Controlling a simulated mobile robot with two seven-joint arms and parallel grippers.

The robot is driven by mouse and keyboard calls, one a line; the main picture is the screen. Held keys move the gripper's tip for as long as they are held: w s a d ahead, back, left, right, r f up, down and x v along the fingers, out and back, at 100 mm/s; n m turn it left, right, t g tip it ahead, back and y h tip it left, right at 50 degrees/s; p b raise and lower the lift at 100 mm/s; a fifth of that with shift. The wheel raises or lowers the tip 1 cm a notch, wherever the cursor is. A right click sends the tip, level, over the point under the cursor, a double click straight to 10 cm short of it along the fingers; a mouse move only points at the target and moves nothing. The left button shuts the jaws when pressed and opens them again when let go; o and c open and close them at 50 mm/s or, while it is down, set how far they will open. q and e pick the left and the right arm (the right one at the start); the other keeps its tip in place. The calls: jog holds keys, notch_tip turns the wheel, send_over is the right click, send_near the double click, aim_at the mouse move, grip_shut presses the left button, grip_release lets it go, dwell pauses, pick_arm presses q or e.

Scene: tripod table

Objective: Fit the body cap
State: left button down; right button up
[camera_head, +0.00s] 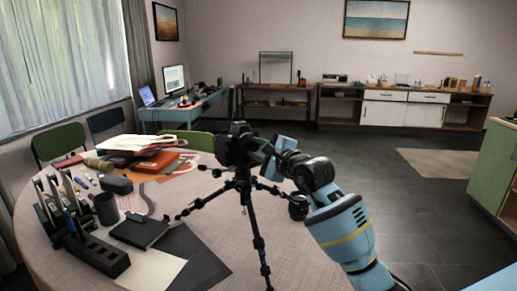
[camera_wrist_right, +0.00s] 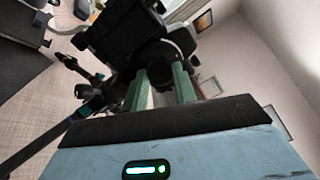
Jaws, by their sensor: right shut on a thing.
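In the right wrist view, the green fingers of the gripper (camera_wrist_right: 160,84) are closed on a dark round piece, the body cap (camera_wrist_right: 153,57), right against the dark camera (camera_wrist_right: 118,35). Whether the cap touches the camera or is seated on it, I cannot tell. My left gripper is not in view.
The round table (camera_head: 165,210) holds a black organizer (camera_head: 95,265), a dark cup (camera_head: 106,208), folders and papers. A dark round item (camera_head: 298,207), perhaps a lens, stands by the right edge. Tripod legs spread low around the camera.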

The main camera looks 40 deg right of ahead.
jog(key=shift+m, duration=0.3)
jog(key=o, duration=1.4)
jog(key=shift+c, duration=0.2)
jog(key=shift+f, duration=0.1)
jog(key=shift+s+a+f, duration=0.1)
jog(key=shift+s+a, duration=0.05)
jog(key=shift+s, duration=0.25)
jog(key=s, duration=0.6)
jog(key=shift+a+r, duration=0.15)
jog(key=shift+r, duration=0.05)
